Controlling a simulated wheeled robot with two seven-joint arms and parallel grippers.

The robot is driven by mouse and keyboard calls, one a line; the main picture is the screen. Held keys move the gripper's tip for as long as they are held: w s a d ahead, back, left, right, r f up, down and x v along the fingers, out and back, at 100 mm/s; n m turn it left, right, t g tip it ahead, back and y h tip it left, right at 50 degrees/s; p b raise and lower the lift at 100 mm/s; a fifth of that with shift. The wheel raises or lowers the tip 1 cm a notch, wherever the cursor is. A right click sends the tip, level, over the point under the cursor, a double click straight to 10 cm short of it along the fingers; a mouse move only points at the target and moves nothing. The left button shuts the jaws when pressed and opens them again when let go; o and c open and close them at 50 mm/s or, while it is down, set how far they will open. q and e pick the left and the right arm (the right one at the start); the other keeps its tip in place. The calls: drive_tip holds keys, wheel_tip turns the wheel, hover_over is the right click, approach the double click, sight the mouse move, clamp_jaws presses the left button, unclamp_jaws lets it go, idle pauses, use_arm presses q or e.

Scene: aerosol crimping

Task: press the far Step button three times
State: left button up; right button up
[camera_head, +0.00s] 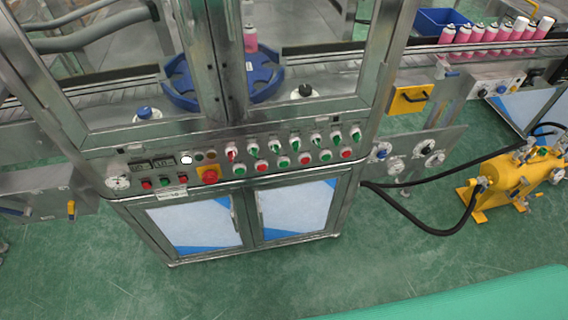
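The steel control panel (225,158) runs across the front of the machine. Its lower row holds several round red and green push buttons, such as a green one (239,170) and a red one (346,153) at the right end. Smaller red and green buttons (165,181) sit at the left, under a dark display (150,164). The labels are too small to read, so I cannot tell which button is Step. Neither of my grippers is in view.
A red mushroom button (210,176) sits on a yellow plate among the buttons. Several switches (294,144) line the upper row. Glass doors stand above, cabinet doors (293,212) below. A yellow tank (508,180) with black hoses stands right.

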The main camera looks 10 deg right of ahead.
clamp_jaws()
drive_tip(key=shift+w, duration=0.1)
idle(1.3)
